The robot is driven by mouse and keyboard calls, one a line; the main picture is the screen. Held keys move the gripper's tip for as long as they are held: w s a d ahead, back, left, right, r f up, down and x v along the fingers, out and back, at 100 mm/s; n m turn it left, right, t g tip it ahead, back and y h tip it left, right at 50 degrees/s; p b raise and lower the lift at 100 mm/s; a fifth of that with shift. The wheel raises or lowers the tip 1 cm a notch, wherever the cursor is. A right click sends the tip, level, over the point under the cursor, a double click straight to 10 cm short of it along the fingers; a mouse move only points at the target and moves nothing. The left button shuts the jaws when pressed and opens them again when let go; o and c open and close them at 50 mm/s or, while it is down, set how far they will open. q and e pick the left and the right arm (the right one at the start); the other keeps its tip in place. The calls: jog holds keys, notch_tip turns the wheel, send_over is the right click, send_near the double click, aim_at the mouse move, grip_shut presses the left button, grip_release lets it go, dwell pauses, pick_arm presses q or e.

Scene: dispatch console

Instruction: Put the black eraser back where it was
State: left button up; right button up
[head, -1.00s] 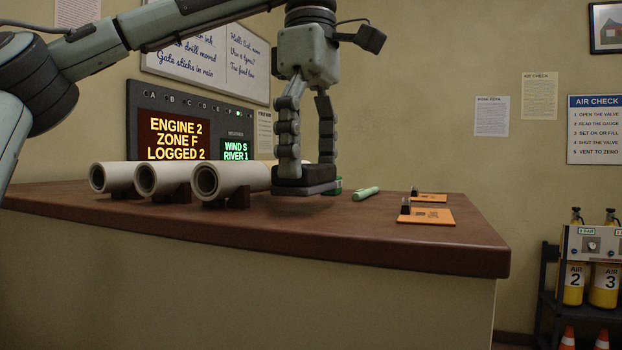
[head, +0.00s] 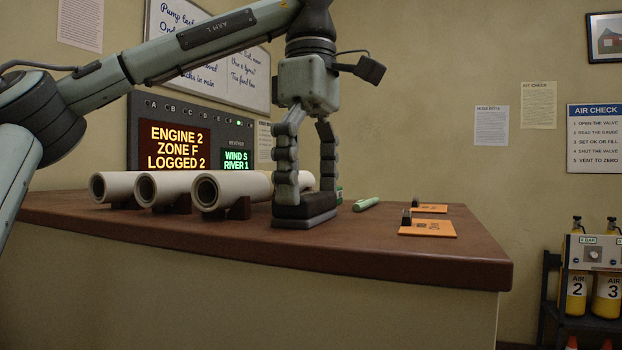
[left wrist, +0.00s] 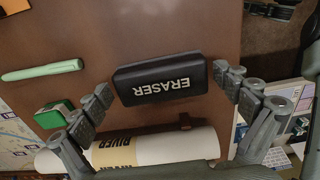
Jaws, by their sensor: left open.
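The black eraser (head: 304,212) has a grey underside and sits on the brown desk (head: 380,235) near its front edge, just right of the nearest paper roll. In the left wrist view the eraser (left wrist: 160,78) shows its white ERASER lettering, upside down. My left gripper (head: 308,190) points straight down over it, one finger at each end. The fingers are open, with the eraser between their tips and at most narrow gaps at its ends. My right gripper is not in view.
Several pale rolls (head: 222,191) lie on dark cradles to the left. A green marker (head: 366,204) and orange cards (head: 428,229) with black clips lie to the right. A green box (left wrist: 54,115) stands behind the eraser. Desk between eraser and cards is clear.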

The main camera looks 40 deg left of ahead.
aim_at(311, 194)
pick_arm(q)
jog(key=shift+r, duration=3.75)
